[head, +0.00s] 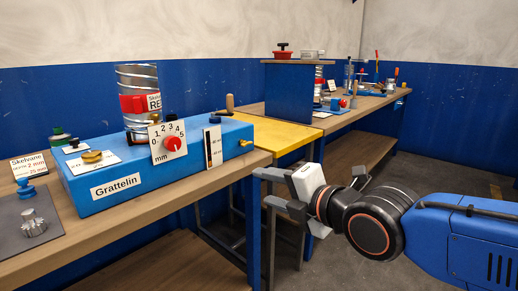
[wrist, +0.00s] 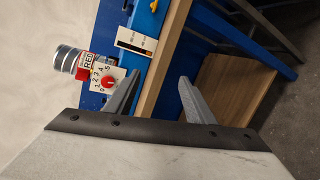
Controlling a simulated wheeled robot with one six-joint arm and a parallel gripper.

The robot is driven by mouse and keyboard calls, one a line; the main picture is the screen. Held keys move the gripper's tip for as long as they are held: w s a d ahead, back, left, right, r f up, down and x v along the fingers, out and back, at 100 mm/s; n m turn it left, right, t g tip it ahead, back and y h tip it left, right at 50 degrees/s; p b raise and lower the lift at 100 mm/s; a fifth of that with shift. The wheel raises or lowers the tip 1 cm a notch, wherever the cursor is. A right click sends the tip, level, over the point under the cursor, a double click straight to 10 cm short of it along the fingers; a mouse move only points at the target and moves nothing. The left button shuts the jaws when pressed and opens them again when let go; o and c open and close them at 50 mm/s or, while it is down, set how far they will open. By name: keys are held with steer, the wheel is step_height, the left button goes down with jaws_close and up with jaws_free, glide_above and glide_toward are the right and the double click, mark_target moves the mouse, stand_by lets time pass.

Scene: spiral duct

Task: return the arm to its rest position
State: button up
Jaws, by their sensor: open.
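My gripper (head: 272,190) is open and empty in the head view, in the air just off the right end of the wooden bench. My blue arm reaches in from the right edge of the head view. In the wrist view, the two grey fingers of my gripper (wrist: 160,95) stand apart with nothing between them. Beyond the fingers are the bench edge and the blue machine. The rest position itself is not marked in either view.
The blue Grattelin box (head: 118,187) with its dial (head: 168,143) and spiral duct (head: 137,80) stands on the bench (head: 130,217). A yellow table (head: 285,135) and a second bench (head: 365,103) stand behind. Open floor (head: 440,165) lies right of the benches, behind my arm.

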steer(key=s+d+f+m+g+h, duration=0.1)
steer(key=d+f+m+h, duration=0.2)
steer(key=d+f+m, duration=0.45)
steer(key=s+d+f+m+g+h, duration=0.2)
steer(key=d+f+m+h, duration=0.2)
steer(key=d+m, duration=0.55)
steer(key=s+d+f+m+g+h, duration=0.2)
steer(key=s+d+f+m+g, duration=0.2)
steer(key=s+d+f+m, duration=0.3)
steer(key=s+d+m, duration=0.3)
steer(key=m, duration=0.1)
steer(key=shift+s+d+f, duration=0.15)
steer(key=shift+d+f, duration=0.2)
